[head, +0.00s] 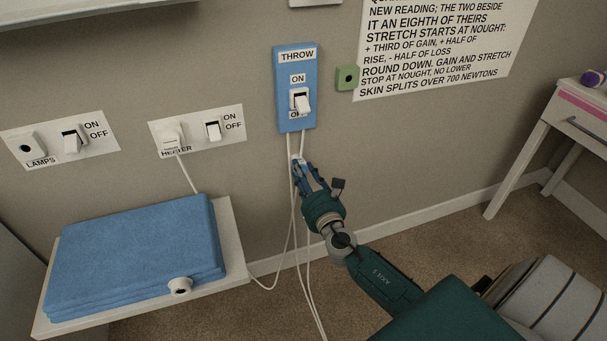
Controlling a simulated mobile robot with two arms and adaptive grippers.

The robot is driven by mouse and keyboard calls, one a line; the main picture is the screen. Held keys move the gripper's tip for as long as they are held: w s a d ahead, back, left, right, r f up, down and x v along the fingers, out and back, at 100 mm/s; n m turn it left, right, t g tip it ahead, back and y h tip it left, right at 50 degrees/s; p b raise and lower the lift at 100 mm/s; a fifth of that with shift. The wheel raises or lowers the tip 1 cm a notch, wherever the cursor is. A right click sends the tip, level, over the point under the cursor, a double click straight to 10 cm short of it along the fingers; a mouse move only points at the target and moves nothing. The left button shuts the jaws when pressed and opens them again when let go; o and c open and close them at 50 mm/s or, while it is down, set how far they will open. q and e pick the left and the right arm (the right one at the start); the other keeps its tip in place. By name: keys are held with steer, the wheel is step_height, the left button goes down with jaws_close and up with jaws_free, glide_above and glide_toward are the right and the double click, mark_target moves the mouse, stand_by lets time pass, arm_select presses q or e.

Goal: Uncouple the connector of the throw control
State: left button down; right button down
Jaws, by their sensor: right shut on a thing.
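The throw control is a blue panel (283,89) on the wall, marked THROW, ON and OFF. Its white switch (302,102) sticks out, its lower end partly covering the OFF mark. White cords (290,145) run down from the panel's lower edge. My right gripper (300,167) is just below the panel, shut on a small white connector (299,160) in these cords. The fingers hide much of the connector, and I cannot tell whether its halves are joined. My left gripper is not in view.
The LAMPS plate (52,148) and the HEATER plate (190,142), with a plug in it, are on the wall at left. A folded blue throw (130,245) lies on a white shelf (232,225). A green socket (347,77) is right of the panel. A white table (555,120) stands at right.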

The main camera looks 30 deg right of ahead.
steer(key=shift+w, duration=0.15)
steer(key=c, duration=1.2)
jaws_free()
steer(key=shift+s, duration=0.35)
steer(key=v, duration=1.1)
steer(key=shift+s, duration=0.1)
